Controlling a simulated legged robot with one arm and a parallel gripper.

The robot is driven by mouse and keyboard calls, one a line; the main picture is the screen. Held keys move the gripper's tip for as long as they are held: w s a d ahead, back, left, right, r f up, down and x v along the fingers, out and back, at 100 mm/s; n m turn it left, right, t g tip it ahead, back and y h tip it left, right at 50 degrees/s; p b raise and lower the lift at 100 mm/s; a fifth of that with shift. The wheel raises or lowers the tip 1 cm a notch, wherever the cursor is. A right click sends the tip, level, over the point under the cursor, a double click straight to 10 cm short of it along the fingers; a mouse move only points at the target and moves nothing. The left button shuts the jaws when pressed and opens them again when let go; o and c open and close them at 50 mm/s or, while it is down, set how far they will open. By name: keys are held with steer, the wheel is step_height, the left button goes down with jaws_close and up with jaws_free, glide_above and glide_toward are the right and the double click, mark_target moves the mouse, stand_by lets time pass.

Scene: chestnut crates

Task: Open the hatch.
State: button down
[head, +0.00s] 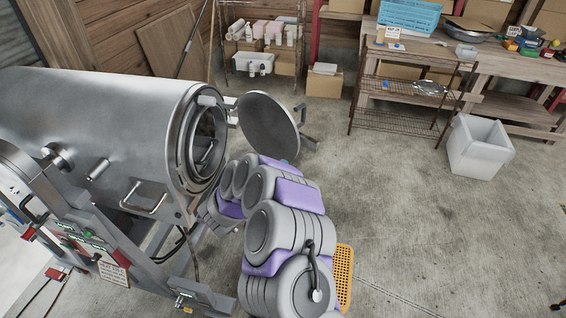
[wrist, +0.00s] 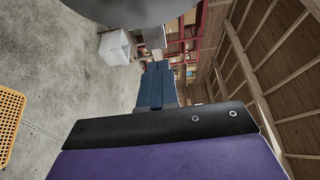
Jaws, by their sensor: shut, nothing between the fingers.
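The hatch (head: 268,124) is a round grey metal lid on the end of a large steel drum (head: 110,120). It stands swung out to the right, and the drum's round mouth (head: 207,140) is uncovered. In the wrist view a smooth grey curved surface, probably the hatch (wrist: 130,8), fills the top edge. My gripper (wrist: 158,68) shows there as blue fingers, shut and empty, below that grey surface. I cannot tell whether they touch it. In the head view my grey and purple arm reaches toward the hatch's lower edge and hides most of the gripper.
A yellow perforated crate (head: 344,280) lies partly behind my arm. A white bin (head: 479,146) stands at right, near a wire shelf (head: 395,104) and workbench. A steel frame with controls (head: 90,240) stands at lower left. The concrete floor at centre right is clear.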

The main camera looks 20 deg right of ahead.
glide_toward(310, 143)
steer(key=b+x, duration=0.1)
steer(key=x, duration=0.3)
steer(key=shift+d+f, duration=0.1)
steer(key=shift+d, duration=0.1)
steer(key=shift+w+d, duration=0.4)
steer(key=shift+w, duration=0.1)
steer(key=shift+w+d, duration=0.2)
steer(key=shift+d, duration=0.7)
steer(key=shift+w, duration=0.15)
